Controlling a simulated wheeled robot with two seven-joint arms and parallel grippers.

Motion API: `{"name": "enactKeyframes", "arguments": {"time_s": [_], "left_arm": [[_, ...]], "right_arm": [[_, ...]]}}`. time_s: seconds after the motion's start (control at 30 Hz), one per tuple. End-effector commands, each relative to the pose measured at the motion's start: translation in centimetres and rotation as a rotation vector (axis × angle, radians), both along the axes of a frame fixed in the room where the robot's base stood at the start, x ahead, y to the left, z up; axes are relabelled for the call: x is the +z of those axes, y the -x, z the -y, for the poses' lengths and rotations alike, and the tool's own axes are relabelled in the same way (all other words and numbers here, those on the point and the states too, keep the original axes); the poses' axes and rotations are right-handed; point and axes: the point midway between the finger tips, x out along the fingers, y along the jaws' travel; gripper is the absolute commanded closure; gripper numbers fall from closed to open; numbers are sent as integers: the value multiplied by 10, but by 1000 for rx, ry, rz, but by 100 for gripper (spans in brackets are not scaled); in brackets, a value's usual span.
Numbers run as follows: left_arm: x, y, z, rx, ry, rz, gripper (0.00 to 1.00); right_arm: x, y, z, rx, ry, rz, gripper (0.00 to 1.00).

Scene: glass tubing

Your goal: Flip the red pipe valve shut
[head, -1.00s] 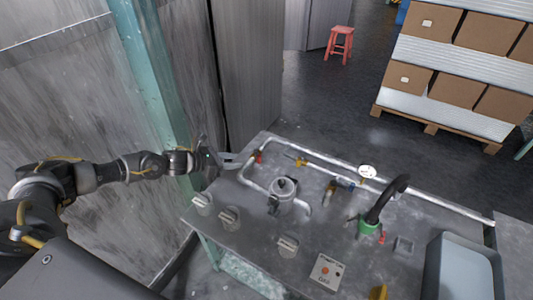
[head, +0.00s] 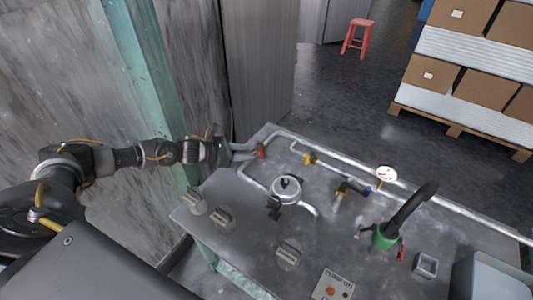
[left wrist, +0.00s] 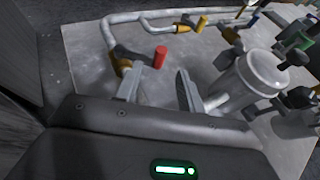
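The red pipe valve (head: 261,152) sits on the grey pipe near the table's far left corner. In the left wrist view its red handle (left wrist: 160,57) stands up from the pipe, just beyond the fingertips and roughly between them. My left gripper (head: 246,151) reaches in from the left at the valve. In the left wrist view its two fingers (left wrist: 158,82) are apart, with nothing held between them. Whether a finger touches the handle I cannot tell. My right gripper is not in view.
The metal table (head: 235,190) carries a silver pot-like vessel (head: 286,187), a yellow valve (head: 310,158), a blue valve (head: 345,188), a gauge (head: 386,174), a green-based black hose (head: 384,237) and several knobs. A teal post (head: 150,75) stands behind my left arm.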

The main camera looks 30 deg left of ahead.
Motion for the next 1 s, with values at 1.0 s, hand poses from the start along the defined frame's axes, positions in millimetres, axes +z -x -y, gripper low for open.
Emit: {"name": "enactKeyframes", "arguments": {"time_s": [1.0], "left_arm": [[-37,-65,60,-1,0,-1,69]], "right_arm": [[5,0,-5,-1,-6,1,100]]}}
